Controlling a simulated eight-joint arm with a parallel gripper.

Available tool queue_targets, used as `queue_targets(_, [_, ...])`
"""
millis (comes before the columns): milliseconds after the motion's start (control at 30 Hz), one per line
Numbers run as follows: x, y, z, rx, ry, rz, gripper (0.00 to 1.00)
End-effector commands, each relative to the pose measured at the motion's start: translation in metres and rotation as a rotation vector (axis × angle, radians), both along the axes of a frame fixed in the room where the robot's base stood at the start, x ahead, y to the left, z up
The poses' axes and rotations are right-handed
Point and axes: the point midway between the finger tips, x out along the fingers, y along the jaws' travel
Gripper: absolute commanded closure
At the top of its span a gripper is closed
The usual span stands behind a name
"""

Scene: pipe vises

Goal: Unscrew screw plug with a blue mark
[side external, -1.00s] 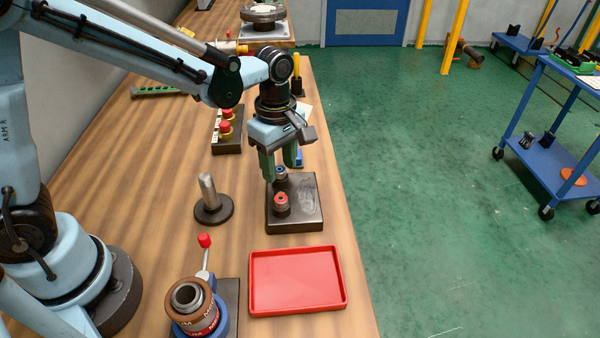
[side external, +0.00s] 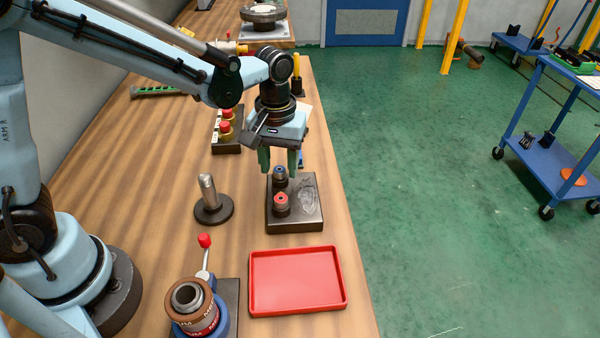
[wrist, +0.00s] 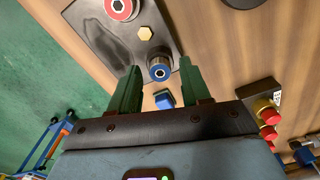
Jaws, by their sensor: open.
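The screw plug with a blue mark (side external: 280,174) stands upright on the black block (side external: 308,215). In the wrist view its blue ring and dark centre socket face the camera, and the plug (wrist: 160,72) lies between the fingertips. A similar plug with a red mark (side external: 281,204) stands on the same block, nearer the side camera; it also shows in the wrist view (wrist: 121,8). My gripper (side external: 279,166) points down just above and behind the blue-marked plug. Its green fingers are open and spread to either side, with nothing held.
A red tray (side external: 298,306) lies empty in front of the block. A metal post on a round base (side external: 210,198) stands to the left. A vise with a red-tipped lever (side external: 196,308) is at front left. Red buttons (side external: 226,126) sit behind. The table's right edge is close.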

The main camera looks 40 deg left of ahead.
Motion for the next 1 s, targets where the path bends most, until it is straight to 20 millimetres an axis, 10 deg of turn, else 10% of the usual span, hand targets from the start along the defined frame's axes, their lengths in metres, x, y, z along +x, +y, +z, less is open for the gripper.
queue_targets(533, [0.0, 0.0, 0.0, 0.0, 0.0, -0.667, 0.53])
queue_targets(1000, [0.0, 0.0, 0.0, 0.0, 0.0, -0.741, 0.53])
